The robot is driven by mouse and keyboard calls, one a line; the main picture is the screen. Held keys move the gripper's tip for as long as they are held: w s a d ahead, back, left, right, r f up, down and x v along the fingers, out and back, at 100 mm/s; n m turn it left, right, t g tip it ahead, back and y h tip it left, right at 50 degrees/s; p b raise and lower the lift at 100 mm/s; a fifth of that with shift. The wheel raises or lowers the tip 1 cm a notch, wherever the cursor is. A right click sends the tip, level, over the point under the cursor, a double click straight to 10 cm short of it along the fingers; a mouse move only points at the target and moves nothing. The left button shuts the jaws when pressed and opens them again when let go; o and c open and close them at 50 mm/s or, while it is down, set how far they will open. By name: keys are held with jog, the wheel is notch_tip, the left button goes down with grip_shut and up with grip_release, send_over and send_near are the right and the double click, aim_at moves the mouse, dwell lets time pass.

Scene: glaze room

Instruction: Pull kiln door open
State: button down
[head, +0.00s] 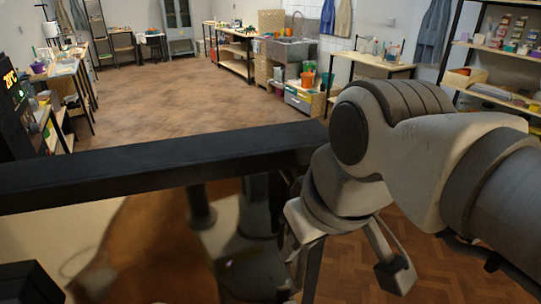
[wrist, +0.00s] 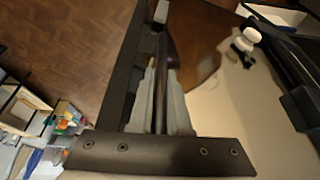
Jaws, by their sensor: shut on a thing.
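The kiln door (head: 150,165) shows in the head view as a thick dark edge running across from the left to the middle, with a pale face below it. In the wrist view its dark edge (wrist: 122,75) slopes beside the fingers. My gripper (wrist: 161,78) is shut on the dark upright bar of the door handle (wrist: 160,95), one grey finger on each side. In the head view my wrist hides most of this hold. A dark panel with a lit orange display (head: 11,78) is at the far left. I cannot tell how wide the door stands open.
Wooden floor (head: 180,100) lies clear beyond the door. A workbench (head: 65,72) stands at the left, a sink (head: 290,52) and colored bins at the back. Shelves with small jars (head: 500,40) stand at the right, past my arm.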

jog(key=shift+s+r, duration=0.1)
jog(key=shift+s, duration=0.25)
dwell(0.4)
jog(key=c, duration=0.9)
grip_release()
jog(key=shift+s+d, duration=0.1)
jog(key=p+v, duration=0.2)
jog(key=v, duration=1.5)
jog(key=shift+s+r, duration=0.1)
jog(key=shift+s, duration=0.05)
